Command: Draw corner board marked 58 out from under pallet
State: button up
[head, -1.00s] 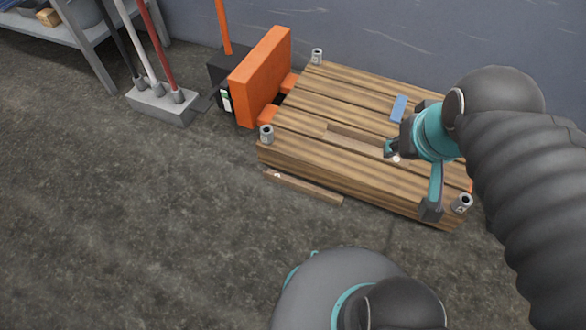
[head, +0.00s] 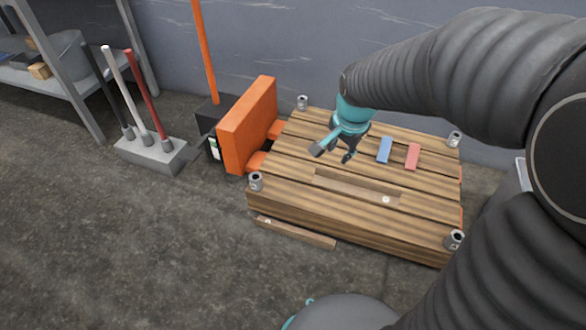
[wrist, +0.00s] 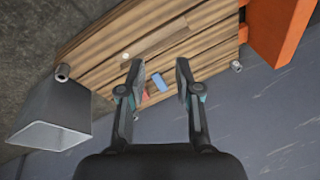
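The pallet (head: 290,160) is a low stack of wooden slats on the floor; its top also shows in the wrist view (wrist: 110,50). One brown board (head: 300,235) lies along its front lower edge, with a pale round mark near its left end. Another brown board (head: 345,184) lies on top, with a white round mark near its right end; it shows in the wrist view too (wrist: 165,37). I cannot read a number on either. My gripper (head: 332,155) is above the pallet's back middle, open and empty, its fingers wide apart in the wrist view (wrist: 160,72).
Small grey cans (head: 256,181) stand at the pallet's corners. A blue block (head: 385,150) and a red block (head: 412,157) lie on top. An orange pallet truck (head: 247,125) is at the left end. A holder with poles (head: 152,155) stands further left.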

jog(key=w+a+f+m+g, duration=0.1)
jog(key=w+a+f+m, duration=0.2)
jog(key=w+f, duration=0.45)
jog(key=m+g, duration=0.2)
jog(key=m, duration=0.8)
send_over(294, 229)
jog(key=s, duration=0.3)
notch_tip(294, 229, down, 33)
jog(key=shift+s+a, duration=0.2)
jog(key=shift+a, duration=0.1)
jog(key=shift+f, duration=0.15)
notch_tip(294, 229, down, 14)
jog(key=shift+r+b, duration=0.2)
jog(key=shift+b, duration=0.1)
grip_shut()
